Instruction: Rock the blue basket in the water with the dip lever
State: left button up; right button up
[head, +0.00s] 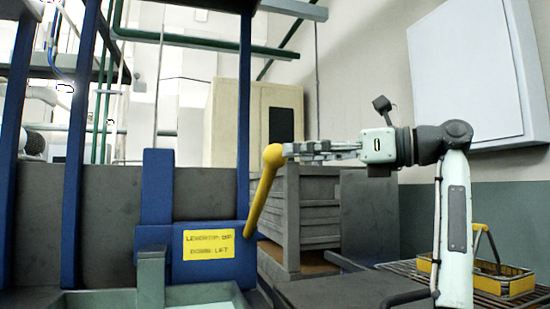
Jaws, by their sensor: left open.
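The dip lever (261,200) is a yellow bar with a round knob at its upper end. It rises tilted to the right from a blue housing with a yellow label (208,244), whose small text mentions a lever and "lift". My left gripper (287,151) points left at knob height, fingers spread little. Its fingertips are at the knob's right side; I cannot tell whether they touch it. The blue basket is not visible. A pale basin edge (95,299) shows at the bottom left; no water surface is clearly seen. My right gripper is not in view.
Blue posts (75,150) and a grey panel frame the machine at left. Grey stacked drawers (306,215) stand behind the lever and gripper. A yellow basket (502,278) sits on a wire rack at the lower right. A white wall panel (470,75) hangs behind my arm.

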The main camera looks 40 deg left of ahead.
aim_at(275, 155)
pick_arm(q)
jog(key=x, duration=0.6)
jog(key=shift+a, duration=0.1)
jog(key=shift+c, duration=0.4)
grip_shut()
